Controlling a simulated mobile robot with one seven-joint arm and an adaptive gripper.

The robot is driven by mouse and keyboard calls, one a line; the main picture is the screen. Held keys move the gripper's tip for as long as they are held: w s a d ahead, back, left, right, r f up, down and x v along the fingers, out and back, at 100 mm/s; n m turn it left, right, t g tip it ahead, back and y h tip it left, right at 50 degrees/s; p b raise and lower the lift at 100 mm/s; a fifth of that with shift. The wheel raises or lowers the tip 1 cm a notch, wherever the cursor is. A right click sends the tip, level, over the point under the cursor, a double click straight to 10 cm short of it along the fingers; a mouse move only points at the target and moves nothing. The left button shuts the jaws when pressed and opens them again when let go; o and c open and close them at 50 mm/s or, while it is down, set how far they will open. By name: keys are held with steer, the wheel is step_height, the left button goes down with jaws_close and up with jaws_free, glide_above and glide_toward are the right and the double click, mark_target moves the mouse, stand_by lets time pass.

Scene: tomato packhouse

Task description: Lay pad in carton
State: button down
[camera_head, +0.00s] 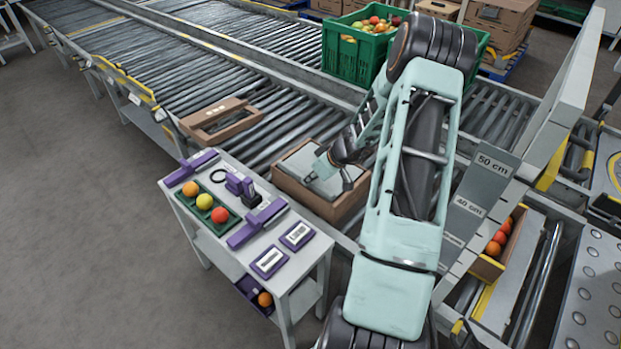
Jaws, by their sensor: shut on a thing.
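The brown open carton (312,202) stands on the roller conveyor just behind the small white table. The grey pad (297,163) shows inside the carton's walls, lying roughly flat and slightly askew. My gripper (318,175) reaches down at the carton and is shut on the pad. My arm comes from the right and hides the carton's right side and part of the pad. I cannot tell whether the pad touches the carton's floor.
Another open carton (221,120) lies to the left on the conveyor. A green crate (347,60) of tomatoes stands behind my arm. The white table (290,279) holds purple tools and a green tray (210,222) with tomatoes. A tomato carton (487,268) sits at right.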

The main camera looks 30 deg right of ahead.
steer(key=shift+s+f+b, duration=0.2)
steer(key=shift+f+b, duration=0.15)
steer(key=shift+b, duration=0.55)
stand_by(0.6)
steer(key=c, duration=1.8)
jaws_free()
steer(key=shift+c, duration=0.9)
steer(key=shift+c, duration=1)
